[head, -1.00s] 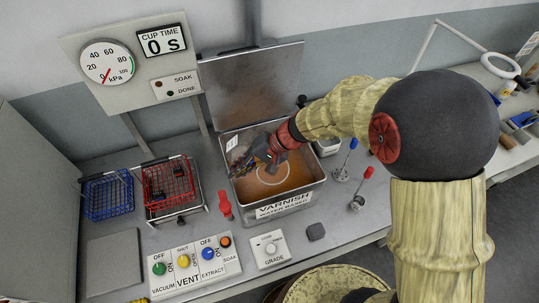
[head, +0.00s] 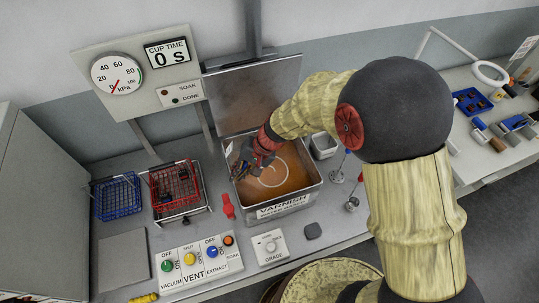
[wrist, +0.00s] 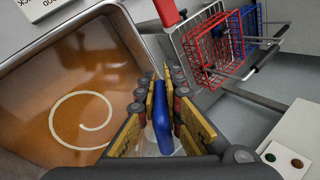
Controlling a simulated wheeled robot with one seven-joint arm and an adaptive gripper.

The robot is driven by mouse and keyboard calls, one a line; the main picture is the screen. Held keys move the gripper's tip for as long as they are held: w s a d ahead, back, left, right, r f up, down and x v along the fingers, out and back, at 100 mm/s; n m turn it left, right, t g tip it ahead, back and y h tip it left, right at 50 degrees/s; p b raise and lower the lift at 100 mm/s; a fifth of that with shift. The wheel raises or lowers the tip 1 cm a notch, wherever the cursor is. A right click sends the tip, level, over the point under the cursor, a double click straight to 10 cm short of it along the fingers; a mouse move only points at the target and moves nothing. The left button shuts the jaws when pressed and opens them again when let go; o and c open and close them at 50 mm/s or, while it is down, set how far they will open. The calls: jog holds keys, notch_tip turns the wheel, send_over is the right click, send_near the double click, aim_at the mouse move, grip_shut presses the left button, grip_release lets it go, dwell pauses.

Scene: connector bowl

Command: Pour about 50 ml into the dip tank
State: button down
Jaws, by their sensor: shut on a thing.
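The dip tank (head: 285,208) is a grey open metal tank labelled VARNISH, holding orange-brown liquid with a pale spiral on its surface. It also fills the left of the wrist view (wrist: 124,28). My gripper (head: 246,168) is at the tank's left side, over or near its left wall. In the wrist view my gripper (wrist: 163,78) is shut on a blue object (wrist: 162,122), which stands between the yellow-padded fingers. Something pale and translucent shows below the blue part; the rest of the held object is hidden. I cannot see any stream.
A red basket (head: 176,185) and a blue basket (head: 118,198) stand left of the tank. A red-handled item (head: 228,205) is by its front left corner. A control panel (head: 200,267) and grade box (head: 270,248) lie in front. The raised lid (head: 240,95) stands behind.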

jog(key=shift+a+r+h+p, duration=0.5)
jog(key=shift+h+p, duration=0.5)
jog(key=shift+p, duration=2.45)
jog(key=h+p, duration=0.1)
jog(key=p, duration=0.4)
jog(key=h+p, duration=0.1)
jog(key=p, duration=0.4)
jog(key=shift+a+r, duration=0.2)
jog(key=shift+a, duration=0.1)
jog(key=h+p, duration=0.1)
jog(key=p, duration=0.4)
jog(key=shift+a+f, duration=0.15)
jog(key=shift+f, duration=0.05)
jog(key=shift+a+f+h, duration=0.15)
jog(key=shift+f+h, duration=0.15)
jog(key=shift+f, duration=0.1)
